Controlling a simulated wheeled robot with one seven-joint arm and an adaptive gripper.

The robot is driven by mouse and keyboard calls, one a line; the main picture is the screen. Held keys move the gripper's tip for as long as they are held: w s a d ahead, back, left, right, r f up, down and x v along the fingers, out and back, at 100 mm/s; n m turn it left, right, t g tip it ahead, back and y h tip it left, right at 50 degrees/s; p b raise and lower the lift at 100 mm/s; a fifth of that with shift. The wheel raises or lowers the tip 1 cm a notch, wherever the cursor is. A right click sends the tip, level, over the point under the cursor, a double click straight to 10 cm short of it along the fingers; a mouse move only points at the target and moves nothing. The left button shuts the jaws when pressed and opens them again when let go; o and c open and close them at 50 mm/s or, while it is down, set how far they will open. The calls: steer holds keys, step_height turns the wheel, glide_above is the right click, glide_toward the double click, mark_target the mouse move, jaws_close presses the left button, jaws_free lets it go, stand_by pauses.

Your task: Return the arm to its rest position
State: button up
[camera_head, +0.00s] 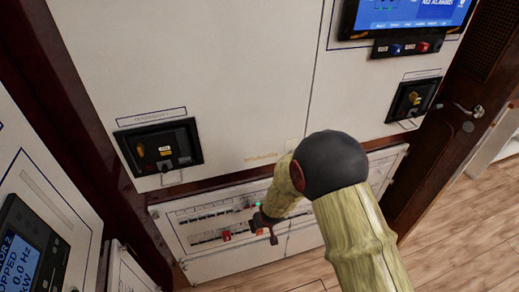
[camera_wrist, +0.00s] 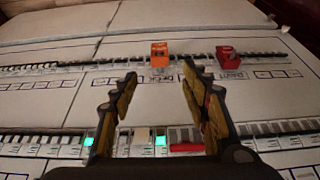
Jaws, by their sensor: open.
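My arm reaches down and to the left in the head view, to the low breaker panel (camera_head: 215,262). My gripper (camera_head: 264,228) is in front of that panel, small and partly hidden by my own arm. In the wrist view my gripper (camera_wrist: 160,72) has its two fingers spread apart, with nothing between them. Past the fingertips are an orange block (camera_wrist: 159,50) and a red block (camera_wrist: 235,65) on the upper breaker row. The lower breaker row (camera_wrist: 40,145) runs behind the fingers, with green lights and a red bar. Whether the fingers touch the panel is unclear.
A black breaker unit (camera_head: 158,147) is on the cabinet face at left, another (camera_head: 412,99) at right. A screen (camera_head: 410,12) is above, and another display (camera_head: 30,250) is at lower left. A wooden door with a handle (camera_head: 468,108) is at right. Floor (camera_head: 465,235) shows at lower right.

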steer(key=s+d+r+g, duration=0.2)
steer(key=s+r+g, duration=0.15)
steer(key=s, duration=0.85)
steer(key=s+d+r+m+t, duration=0.1)
steer(key=s+d+r, duration=0.3)
steer(key=r, duration=0.8)
steer(key=s+d+r+m+t+p, duration=0.1)
steer(key=s+d+r, duration=0.4)
steer(key=r, duration=0.8)
steer(key=s+d+r+m+t+h+p, duration=0.1)
steer(key=s+d+r+t, duration=0.2)
steer(key=r, duration=1)
steer(key=s+d, duration=0.2)
steer(key=s, duration=0.1)
steer(key=shift+s+d+r, duration=0.15)
steer(key=shift+c, duration=0.4)
